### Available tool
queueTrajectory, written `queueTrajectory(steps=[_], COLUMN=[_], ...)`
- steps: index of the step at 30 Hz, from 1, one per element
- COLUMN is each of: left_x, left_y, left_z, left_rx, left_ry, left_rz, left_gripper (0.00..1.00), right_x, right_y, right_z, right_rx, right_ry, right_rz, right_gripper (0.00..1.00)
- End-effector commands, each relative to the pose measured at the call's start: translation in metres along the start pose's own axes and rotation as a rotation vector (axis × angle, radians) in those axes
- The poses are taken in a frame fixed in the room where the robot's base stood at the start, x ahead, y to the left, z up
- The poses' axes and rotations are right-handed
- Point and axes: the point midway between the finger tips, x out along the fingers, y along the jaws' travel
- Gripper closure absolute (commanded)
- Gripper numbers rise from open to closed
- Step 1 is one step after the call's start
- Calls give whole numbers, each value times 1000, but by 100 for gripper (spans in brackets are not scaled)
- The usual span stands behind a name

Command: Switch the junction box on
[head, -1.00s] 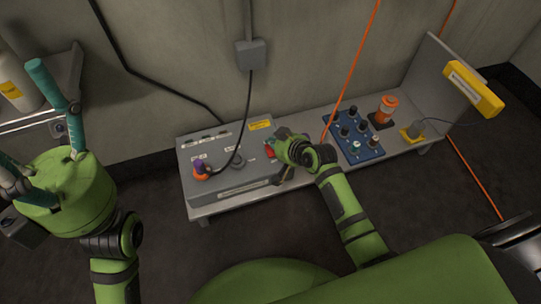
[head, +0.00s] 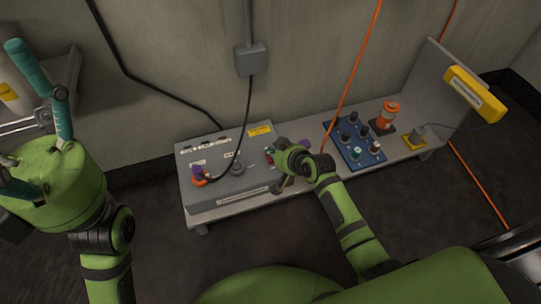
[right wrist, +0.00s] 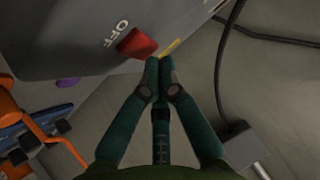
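The grey junction box (head: 225,185) sits on a low bench against the wall. A plug with orange and purple parts (head: 198,177) and a black cable sits on its left part. A red switch (right wrist: 137,43) with the word OFF beside it shows in the right wrist view. My right gripper (right wrist: 160,65) has its teal fingertips together just beside the red switch; I cannot tell if they touch it. In the head view the right gripper is at the box's right end and its fingers are mostly hidden. My left gripper (head: 45,120) is open and empty, left of the bench.
A blue panel with several knobs (head: 355,145), an orange-and-white cylinder (head: 388,115) and a grey connector on a yellow base (head: 414,139) are right of the box. An orange cable (head: 352,75) crosses the wall. A shelf with a bottle stands at left.

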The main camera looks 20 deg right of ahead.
Motion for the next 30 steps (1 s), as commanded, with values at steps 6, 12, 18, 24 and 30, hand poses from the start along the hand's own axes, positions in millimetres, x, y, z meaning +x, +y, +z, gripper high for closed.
queueTrajectory(steps=[6, 12, 18, 24, 30], left_x=[0, 0, 0, -1, -2], left_y=[0, 0, 0, 0, 0], left_z=[0, 0, 0, 0, 0], left_rx=[0, 0, 0, 0, 0], left_ry=[0, 0, -1, -1, -1], left_rz=[0, 0, 0, 0, 0], left_gripper=[28, 28, 28, 28, 28], right_x=[0, 0, 0, 2, 6], right_y=[0, 0, 0, 1, 2], right_z=[0, 0, 0, 2, 6], right_rx=[0, 0, 0, 0, -1], right_ry=[0, 0, 0, -1, -1], right_rz=[0, 0, 0, 0, 0], right_gripper=[100, 100, 100, 100, 100])
